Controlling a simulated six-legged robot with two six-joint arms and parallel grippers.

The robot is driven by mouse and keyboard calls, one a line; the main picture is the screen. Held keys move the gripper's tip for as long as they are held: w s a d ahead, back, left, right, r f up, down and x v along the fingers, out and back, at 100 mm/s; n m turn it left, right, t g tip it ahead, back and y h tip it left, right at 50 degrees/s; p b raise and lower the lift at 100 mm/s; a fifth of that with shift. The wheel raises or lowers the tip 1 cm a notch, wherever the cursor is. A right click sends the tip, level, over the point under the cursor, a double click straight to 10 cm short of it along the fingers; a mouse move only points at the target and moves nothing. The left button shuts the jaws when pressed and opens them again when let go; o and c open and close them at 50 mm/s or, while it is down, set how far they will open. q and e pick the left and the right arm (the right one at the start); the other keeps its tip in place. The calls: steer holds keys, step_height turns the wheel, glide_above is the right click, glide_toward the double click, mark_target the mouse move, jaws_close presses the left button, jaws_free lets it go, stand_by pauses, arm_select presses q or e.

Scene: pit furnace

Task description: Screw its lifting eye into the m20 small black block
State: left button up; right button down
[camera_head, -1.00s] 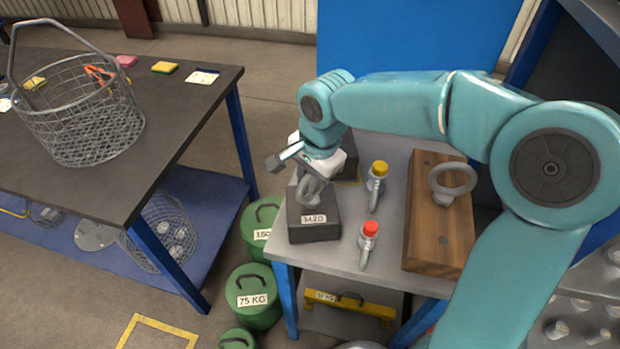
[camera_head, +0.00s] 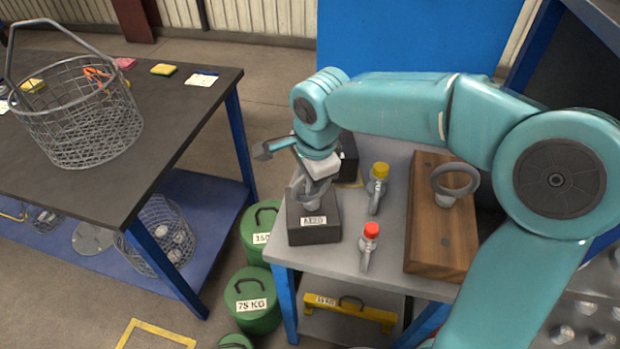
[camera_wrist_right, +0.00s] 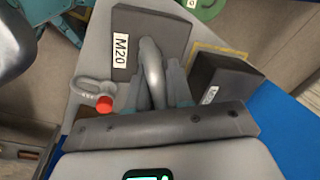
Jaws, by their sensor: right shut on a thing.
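The small black block (camera_head: 314,234) labelled M20 sits on the grey bench top, near its front left corner. My right gripper (camera_head: 312,190) is directly above it, pointing down, shut on a grey lifting eye (camera_head: 296,187). The right wrist view shows the ring (camera_wrist_right: 152,70) between the fingers of the right gripper (camera_wrist_right: 162,92), over the M20 block (camera_wrist_right: 165,28). The eye's lower end meets the block's top; how deep its thread sits is hidden. My left gripper is not in view.
A second black block (camera_head: 349,160) stands behind. A yellow-pinned shackle (camera_head: 376,190) and a red-pinned shackle (camera_head: 369,247) lie to the right, then a wooden block (camera_head: 425,240) holding a larger eye (camera_head: 470,190). A wire basket (camera_head: 80,125) stands on the left table.

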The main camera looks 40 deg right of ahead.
steer(key=shift+w+m+b, duration=0.15)
steer(key=shift+m+b, duration=0.2)
steer(key=shift+m, duration=0.45)
steer(key=shift+d+r+m+h, duration=0.1)
steer(key=shift+m+h, duration=0.2)
steer(key=shift+m, duration=0.3)
steer(key=shift+m+b, duration=0.5)
steer(key=shift+m, duration=0.2)
steer(key=c, duration=1)
jaws_free()
steer(key=shift+o, duration=0.3)
